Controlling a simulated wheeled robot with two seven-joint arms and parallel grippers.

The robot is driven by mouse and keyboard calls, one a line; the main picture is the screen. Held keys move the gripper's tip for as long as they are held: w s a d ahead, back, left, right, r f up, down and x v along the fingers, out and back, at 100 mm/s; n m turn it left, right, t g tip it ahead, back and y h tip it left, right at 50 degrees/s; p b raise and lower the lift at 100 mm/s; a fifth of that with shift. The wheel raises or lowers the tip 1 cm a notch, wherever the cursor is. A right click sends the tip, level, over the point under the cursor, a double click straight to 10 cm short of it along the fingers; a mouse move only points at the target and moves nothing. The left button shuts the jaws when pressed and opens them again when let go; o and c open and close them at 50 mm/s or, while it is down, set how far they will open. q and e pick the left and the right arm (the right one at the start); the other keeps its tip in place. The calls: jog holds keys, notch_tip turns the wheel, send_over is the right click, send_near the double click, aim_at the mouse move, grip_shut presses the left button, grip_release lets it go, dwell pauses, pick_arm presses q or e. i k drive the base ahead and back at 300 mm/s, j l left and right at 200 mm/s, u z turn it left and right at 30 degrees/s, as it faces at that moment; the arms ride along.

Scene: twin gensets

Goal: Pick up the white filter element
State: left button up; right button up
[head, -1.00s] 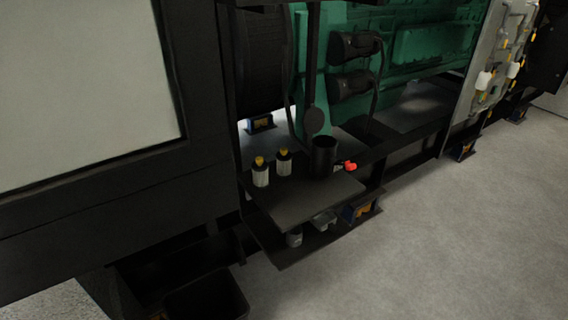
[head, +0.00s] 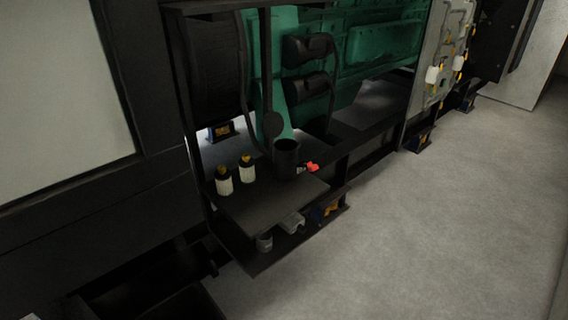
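Two small white cylinders with yellow tops stand upright side by side on a dark shelf (head: 265,205) in the head view. The left white cylinder (head: 224,182) is nearer the shelf's left edge. The right white cylinder (head: 247,170) is slightly farther back. They look alike, and I cannot tell which one is the filter element. Neither of my grippers is in view.
A black cup-like container (head: 286,158) and a red item (head: 312,167) sit on the shelf's far side. Grey parts (head: 291,222) lie on a lower level. The green engine (head: 380,45) rises behind. Open grey floor (head: 440,220) lies to the right.

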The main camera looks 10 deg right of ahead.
aim_at(246, 164)
jog(key=u, duration=0.4)
jog(key=i+l+u, duration=0.15)
jog(key=l+u, duration=0.25)
jog(key=i+l+u, duration=0.1)
jog(key=l+u, duration=1.05)
jog(key=k+l, duration=0.05)
jog(key=l, duration=0.05)
